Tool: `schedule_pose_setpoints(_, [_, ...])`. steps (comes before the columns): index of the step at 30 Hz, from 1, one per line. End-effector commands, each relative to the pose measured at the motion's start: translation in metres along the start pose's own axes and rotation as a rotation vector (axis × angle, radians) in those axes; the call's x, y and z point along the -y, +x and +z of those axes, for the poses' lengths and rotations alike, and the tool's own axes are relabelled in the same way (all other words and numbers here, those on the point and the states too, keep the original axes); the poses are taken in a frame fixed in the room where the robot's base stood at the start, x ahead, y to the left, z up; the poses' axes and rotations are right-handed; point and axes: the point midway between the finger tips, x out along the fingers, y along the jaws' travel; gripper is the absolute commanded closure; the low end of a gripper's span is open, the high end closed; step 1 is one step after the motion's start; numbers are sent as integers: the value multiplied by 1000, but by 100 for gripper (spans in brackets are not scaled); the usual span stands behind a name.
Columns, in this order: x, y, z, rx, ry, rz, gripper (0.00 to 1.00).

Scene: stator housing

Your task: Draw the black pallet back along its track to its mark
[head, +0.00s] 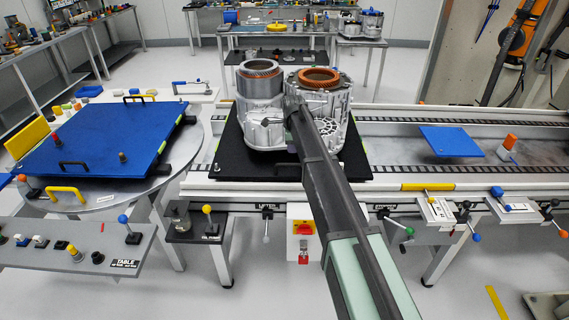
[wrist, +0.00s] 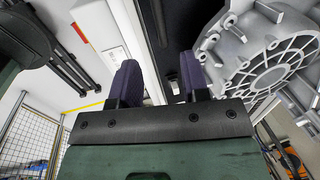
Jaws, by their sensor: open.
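The black pallet (head: 232,164) lies on the track (head: 400,177) left of the middle in the head view. It carries two grey metal housings, a left one (head: 262,108) and a right one (head: 335,100), each with a copper ring on top. My arm reaches over the pallet's front edge, and its end is at the housings, so my gripper is largely hidden there. In the wrist view my gripper (wrist: 159,78) is open, with two purple fingertips apart. The right housing (wrist: 265,60) is beside it, and a dark surface, probably the pallet (wrist: 205,22), lies beyond the fingers.
A yellow strip (head: 428,187) marks the front rail right of the pallet. A blue plate (head: 451,141) and an orange-topped part (head: 508,143) are further right on the track. A blue pallet (head: 95,150) rests on the round table at left. The track just right of the black pallet looks clear.

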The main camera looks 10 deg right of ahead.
Motion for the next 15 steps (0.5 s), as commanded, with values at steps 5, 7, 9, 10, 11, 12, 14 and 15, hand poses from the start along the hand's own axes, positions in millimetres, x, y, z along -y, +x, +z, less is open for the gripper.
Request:
schedule_pose_setpoints(5, [-1,18,0,0,-3,1,58])
schedule_pose_setpoints(7, [-2,32,0,0,-3,1,58])
schedule_pose_setpoints(9, [-2,49,0,0,-3,1,58])
schedule_pose_setpoints(10, [-2,57,0,0,-4,1,58])
schedule_pose_setpoints(11, [-3,64,0,0,-4,1,58])
schedule_pose_setpoints(12, [-3,74,0,0,-4,1,58])
schedule_pose_setpoints(14, [-3,88,0,0,-4,1,58])
schedule_pose_setpoints(15, [-3,96,0,0,-4,1,58])
